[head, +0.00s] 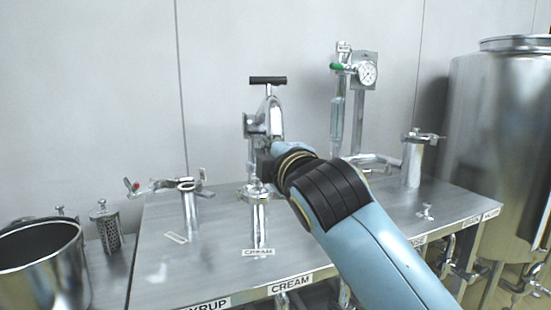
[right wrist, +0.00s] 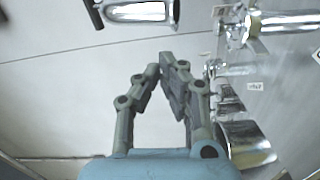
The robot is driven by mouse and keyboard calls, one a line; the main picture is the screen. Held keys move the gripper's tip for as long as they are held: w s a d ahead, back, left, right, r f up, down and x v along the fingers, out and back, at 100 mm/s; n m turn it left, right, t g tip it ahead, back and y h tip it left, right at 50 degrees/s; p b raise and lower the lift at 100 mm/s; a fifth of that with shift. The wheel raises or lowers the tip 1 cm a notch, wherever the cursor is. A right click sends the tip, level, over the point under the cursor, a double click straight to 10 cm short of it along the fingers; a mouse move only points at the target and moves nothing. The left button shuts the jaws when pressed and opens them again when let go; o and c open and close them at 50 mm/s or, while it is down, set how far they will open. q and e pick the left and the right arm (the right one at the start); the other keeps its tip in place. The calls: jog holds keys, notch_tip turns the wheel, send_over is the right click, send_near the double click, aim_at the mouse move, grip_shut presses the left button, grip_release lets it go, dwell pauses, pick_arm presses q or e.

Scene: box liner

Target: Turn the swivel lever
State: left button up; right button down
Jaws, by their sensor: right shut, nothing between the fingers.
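A chrome fitting (head: 270,112) with a black T-shaped bar (head: 268,80) on top rises above the cream post (head: 259,222); it looks like the swivel lever. Its lower middle is hidden behind my right wrist. My left gripper is not in view.
A large tank (head: 500,140) is at right, a steel pot (head: 45,275) at left.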

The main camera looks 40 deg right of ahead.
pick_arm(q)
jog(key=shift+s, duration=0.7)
pick_arm(e)
jog(key=w+d, duration=0.5)
jog(key=shift+d+f, duration=0.25)
jog(key=shift+f, duration=0.05)
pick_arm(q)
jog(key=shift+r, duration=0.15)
pick_arm(e)
jog(key=shift+s, duration=0.1)
